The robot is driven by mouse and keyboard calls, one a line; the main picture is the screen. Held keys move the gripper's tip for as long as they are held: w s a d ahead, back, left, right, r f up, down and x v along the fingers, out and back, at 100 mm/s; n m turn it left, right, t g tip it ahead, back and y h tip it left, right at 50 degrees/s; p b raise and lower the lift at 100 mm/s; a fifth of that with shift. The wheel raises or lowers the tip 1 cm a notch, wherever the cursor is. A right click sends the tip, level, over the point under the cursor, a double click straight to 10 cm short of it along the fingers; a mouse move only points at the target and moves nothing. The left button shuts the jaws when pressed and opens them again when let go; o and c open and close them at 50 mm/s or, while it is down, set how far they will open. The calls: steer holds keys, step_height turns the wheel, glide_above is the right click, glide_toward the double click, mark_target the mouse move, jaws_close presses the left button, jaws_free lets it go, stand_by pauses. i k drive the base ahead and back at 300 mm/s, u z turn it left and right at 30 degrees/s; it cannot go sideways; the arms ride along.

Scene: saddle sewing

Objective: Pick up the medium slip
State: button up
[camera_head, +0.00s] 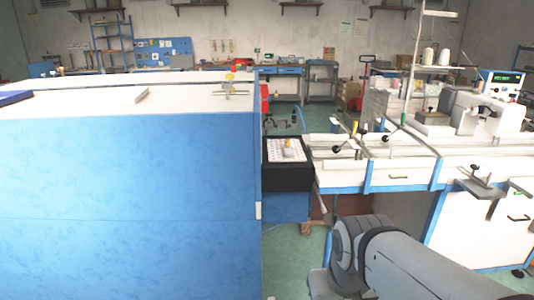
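I cannot make out which thing is the medium slip. A white patterned sheet (278,155) lies on a low black-topped stand in the gap between the blue cabinet and the sewing bench. A small pale yellowish object (289,153) sits on that sheet, too small to identify. Part of my grey arm shows at the bottom right, but my gripper is not in view.
A large blue cabinet (130,190) with a white top fills the left. A white bench (385,172) with a sewing machine (497,118) stands at right. The black-topped stand (288,176) lies between them. Green floor shows open in front of it.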

mark_target(288, 152)
steer(key=z, duration=0.15)
steer(key=i, duration=0.9)
steer(key=u, duration=0.15)
steer(key=k, duration=0.5)
steer(key=z, duration=1.6)
steer(key=i, duration=0.85)
steer(key=u, duration=1.35)
